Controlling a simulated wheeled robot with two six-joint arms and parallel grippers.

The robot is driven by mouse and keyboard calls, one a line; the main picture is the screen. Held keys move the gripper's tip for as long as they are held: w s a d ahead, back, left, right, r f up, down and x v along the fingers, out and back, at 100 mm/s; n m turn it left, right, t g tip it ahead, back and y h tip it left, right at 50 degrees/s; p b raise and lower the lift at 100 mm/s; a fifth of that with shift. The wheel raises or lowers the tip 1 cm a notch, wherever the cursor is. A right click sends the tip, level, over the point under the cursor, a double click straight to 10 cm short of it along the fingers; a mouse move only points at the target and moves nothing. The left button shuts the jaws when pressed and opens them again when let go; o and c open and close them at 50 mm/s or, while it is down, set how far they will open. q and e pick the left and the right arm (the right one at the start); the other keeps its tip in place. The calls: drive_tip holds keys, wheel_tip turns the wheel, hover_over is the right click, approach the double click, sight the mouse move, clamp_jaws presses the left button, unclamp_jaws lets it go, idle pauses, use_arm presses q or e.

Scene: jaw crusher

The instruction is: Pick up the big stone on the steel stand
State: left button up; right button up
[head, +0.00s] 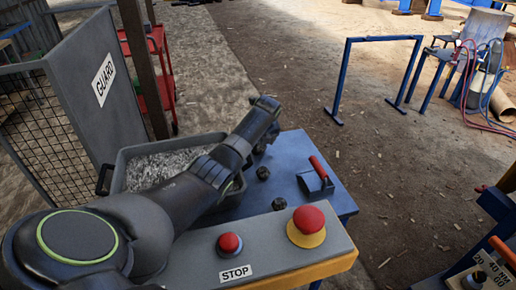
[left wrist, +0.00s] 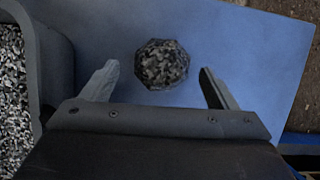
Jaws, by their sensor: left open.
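The steel stand (head: 324,147) has a blue top, in the middle of the head view. In the left wrist view, a speckled grey, roundish stone (left wrist: 162,64) lies on the blue top (left wrist: 230,35), between and slightly beyond my fingertips. My left gripper (head: 264,140) hangs over the stand's far left part in the head view. Its fingers stand wide apart in the left wrist view (left wrist: 160,72), with nothing held. In the head view the gripper and arm make it hard to tell this stone apart. My right gripper is not in view.
A stop-button panel (head: 270,240) is in front. A guard (head: 95,90) rises at left.

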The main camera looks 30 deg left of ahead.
use_arm(q)
drive_tip(key=shift+x, duration=0.95)
drive_tip(key=shift+d, duration=0.1)
drive_tip(key=shift+c, duration=0.3)
drive_tip(key=shift+r, duration=0.1)
drive_tip(key=c, duration=1.2)
drive_tip(key=shift+c, duration=0.2)
